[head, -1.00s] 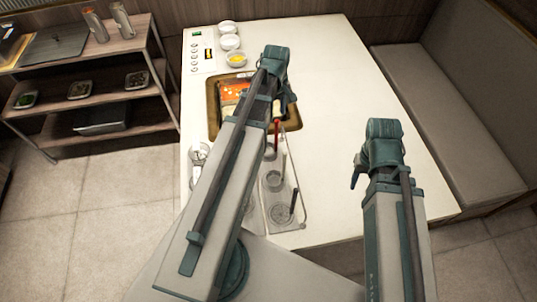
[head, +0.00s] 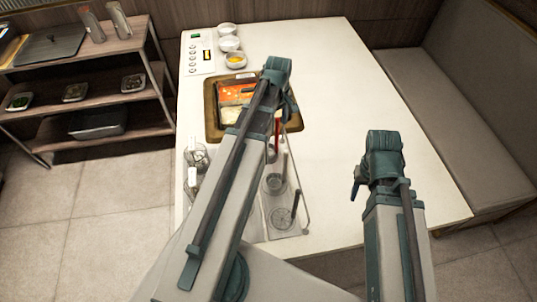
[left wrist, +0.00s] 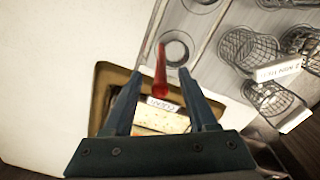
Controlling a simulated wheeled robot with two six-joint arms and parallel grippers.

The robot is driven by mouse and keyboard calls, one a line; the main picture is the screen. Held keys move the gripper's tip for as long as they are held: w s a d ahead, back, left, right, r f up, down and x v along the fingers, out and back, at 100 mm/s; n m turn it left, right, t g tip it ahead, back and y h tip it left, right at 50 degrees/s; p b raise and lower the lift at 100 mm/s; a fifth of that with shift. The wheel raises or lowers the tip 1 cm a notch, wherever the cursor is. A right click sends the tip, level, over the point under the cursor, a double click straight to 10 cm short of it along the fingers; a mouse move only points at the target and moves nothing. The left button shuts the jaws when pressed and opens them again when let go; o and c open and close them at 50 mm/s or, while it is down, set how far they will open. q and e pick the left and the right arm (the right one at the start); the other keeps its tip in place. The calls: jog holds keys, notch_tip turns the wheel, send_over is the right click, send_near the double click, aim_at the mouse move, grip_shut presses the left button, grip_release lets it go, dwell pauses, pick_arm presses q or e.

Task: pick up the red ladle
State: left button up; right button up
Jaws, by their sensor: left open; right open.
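The ladle's bowl is hidden. In the head view my left gripper (head: 288,106) hangs over the right side of the hotpot, partly hidden by its arm. My right gripper (head: 357,185) is open and empty over the table's right part.
A brown-rimmed hotpot (head: 209,118) with red and pale broth lies under my left arm. The clear rack (head: 292,232) holds other dark- and pale-handled utensils. White bowls (head: 229,43) stand at the back. The table's right side is clear.

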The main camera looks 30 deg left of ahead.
pick_arm(q)
jog(key=shift+r, duration=0.1)
grip_shut()
dwell(0.5)
